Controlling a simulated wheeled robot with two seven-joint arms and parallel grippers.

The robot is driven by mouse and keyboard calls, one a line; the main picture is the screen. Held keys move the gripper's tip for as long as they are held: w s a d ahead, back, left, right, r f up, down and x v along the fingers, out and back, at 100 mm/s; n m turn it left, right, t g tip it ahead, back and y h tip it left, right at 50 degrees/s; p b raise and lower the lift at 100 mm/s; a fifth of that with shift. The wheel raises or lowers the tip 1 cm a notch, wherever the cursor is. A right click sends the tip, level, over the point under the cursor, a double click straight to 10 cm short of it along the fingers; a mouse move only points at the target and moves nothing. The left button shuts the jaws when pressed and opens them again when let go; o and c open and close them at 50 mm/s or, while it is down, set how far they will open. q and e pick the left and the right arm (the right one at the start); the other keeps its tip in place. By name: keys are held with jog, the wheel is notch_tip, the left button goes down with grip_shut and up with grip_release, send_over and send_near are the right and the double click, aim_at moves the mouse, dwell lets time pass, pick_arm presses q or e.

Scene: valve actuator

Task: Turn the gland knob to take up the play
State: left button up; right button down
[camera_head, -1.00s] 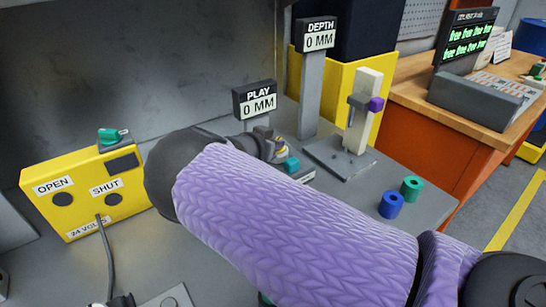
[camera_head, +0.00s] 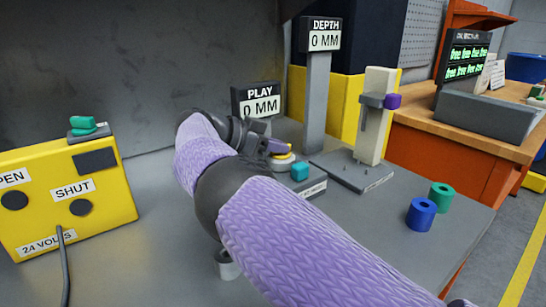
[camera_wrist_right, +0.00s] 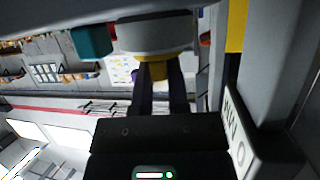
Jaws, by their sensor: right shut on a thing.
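The gland knob is a small yellow piece on a pale round base; it shows in the wrist view (camera_wrist_right: 158,68) and partly in the head view (camera_head: 284,156). My right gripper (camera_wrist_right: 158,92) is shut on it, with one dark finger on each side. In the head view the right gripper (camera_head: 277,148) reaches in from the left side of the knob, and its fingers hide part of it. The PLAY display (camera_head: 257,100) behind it reads 0 MM. My left gripper is not in view.
A teal block (camera_head: 300,172) sits close to the knob. A blue ring (camera_head: 421,215) and green ring (camera_head: 441,196) lie at right. A yellow switch box (camera_head: 110,190) stands at left.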

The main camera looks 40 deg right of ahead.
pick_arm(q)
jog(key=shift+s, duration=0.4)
pick_arm(e)
jog(key=shift+d+r, duration=0.1)
jog(key=shift+r, duration=0.1)
jog(key=c, duration=0.6)
grip_release()
jog(key=shift+d, duration=0.1)
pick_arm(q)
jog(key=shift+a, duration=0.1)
pick_arm(e)
jog(key=shift+f, duration=0.1)
